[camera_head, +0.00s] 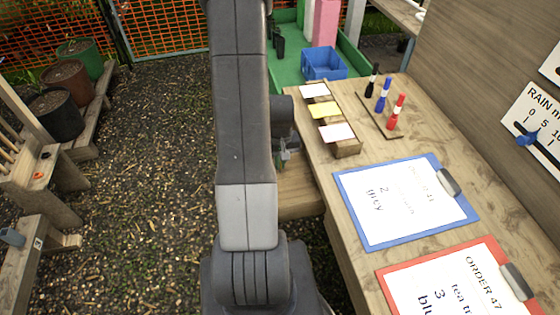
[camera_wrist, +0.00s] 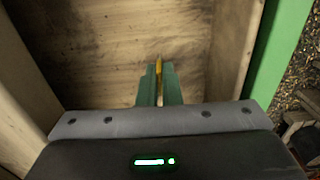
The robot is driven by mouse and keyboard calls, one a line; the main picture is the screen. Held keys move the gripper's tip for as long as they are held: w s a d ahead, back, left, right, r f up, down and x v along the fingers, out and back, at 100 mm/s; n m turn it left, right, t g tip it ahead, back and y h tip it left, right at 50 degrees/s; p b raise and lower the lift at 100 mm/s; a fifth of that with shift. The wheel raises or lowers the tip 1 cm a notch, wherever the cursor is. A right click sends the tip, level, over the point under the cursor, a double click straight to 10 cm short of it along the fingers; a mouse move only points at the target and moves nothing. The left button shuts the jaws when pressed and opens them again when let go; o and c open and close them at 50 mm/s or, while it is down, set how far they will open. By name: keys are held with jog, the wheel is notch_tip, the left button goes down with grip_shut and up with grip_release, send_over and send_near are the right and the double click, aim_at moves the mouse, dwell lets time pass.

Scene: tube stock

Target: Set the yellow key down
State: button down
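The yellow key (camera_wrist: 159,68) shows as a thin yellow sliver between the green fingertips of my gripper (camera_wrist: 159,75) in the wrist view. The fingers are close together on it, and most of the key is hidden by them. Beneath is a bare wooden floor (camera_wrist: 100,45) between raised pale wooden walls. I cannot tell how far the key is above this floor. In the head view my gripper (camera_head: 284,152) is partly hidden behind my arm, beside the left edge of the workbench; the key cannot be made out there.
A wooden drawer-like part (camera_head: 300,200) juts from the workbench below my gripper. On the bench are a wooden rack (camera_head: 347,149) with white and yellow cards, a marker holder, a blue clipboard (camera_head: 345,205) and a red clipboard (camera_head: 390,285). A blue crate (camera_head: 324,64) stands behind.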

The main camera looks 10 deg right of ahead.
jog(key=c, duration=1.6)
grip_release()
notch_tip(320, 180, up, 12)
jog(key=shift+r+p, duration=0.1)
jog(key=shift+p, duration=0.2)
